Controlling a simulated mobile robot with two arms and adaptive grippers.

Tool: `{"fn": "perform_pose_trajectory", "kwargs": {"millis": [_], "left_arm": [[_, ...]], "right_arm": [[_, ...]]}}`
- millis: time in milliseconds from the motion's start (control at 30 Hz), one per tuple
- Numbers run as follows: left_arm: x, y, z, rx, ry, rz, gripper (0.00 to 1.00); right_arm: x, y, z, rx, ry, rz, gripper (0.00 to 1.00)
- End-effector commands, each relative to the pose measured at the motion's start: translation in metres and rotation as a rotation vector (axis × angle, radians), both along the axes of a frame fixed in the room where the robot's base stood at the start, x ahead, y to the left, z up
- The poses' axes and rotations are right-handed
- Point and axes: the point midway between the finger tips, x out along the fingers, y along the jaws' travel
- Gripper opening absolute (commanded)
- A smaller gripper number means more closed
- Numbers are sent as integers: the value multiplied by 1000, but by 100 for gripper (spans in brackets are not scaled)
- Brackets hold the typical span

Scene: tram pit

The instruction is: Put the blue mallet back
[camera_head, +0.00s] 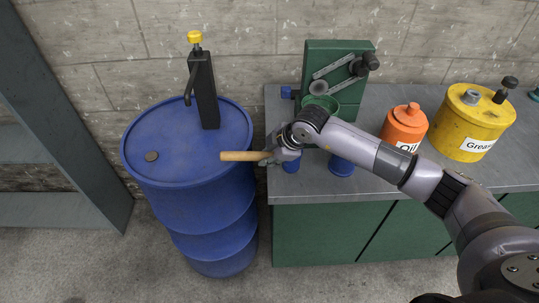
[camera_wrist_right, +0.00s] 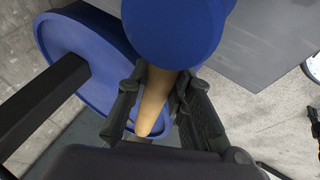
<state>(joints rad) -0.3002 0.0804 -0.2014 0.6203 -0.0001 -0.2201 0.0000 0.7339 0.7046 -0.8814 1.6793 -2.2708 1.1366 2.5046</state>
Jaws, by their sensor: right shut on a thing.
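The blue mallet has a light wooden handle (camera_head: 242,156) and a blue head (camera_wrist_right: 174,32). My right gripper (camera_head: 276,152) is shut around the handle and holds it roughly level, in front of the green bench and to the right of the blue barrel. In the wrist view, the handle lies between my right fingers (camera_wrist_right: 154,98), with the head at the top. In the head view, my gripper and wrist partly cover the mallet, and I cannot tell for sure which blue part is its head. My left gripper is not in view.
The blue barrel (camera_head: 175,157) carries a black pump with a yellow knob (camera_head: 194,37). On the bench (camera_head: 300,190) stand a green machine (camera_head: 345,60), an orange oil can (camera_head: 404,125) and a yellow grease can (camera_head: 470,120). A grey shelf (camera_head: 50,110) stands at left.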

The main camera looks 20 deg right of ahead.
Motion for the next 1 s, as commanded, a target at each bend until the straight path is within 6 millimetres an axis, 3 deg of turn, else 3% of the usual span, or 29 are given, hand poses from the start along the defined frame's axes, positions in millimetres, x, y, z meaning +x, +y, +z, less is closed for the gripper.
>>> {"fn": "perform_pose_trajectory", "kwargs": {"millis": [133, 167, 433, 867, 1000], "left_arm": [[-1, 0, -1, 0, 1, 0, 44], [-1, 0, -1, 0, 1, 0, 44], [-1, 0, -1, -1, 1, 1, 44], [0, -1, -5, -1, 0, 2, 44], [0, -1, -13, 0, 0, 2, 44]], "right_arm": [[-4, 0, -8, -2, 17, -3, 0], [-5, 0, -10, -3, 22, -3, 21], [-4, -1, -7, -2, 17, -3, 39], [-3, -1, -11, -3, 13, -3, 40], [-14, -8, 10, -3, 9, -1, 40]]}}
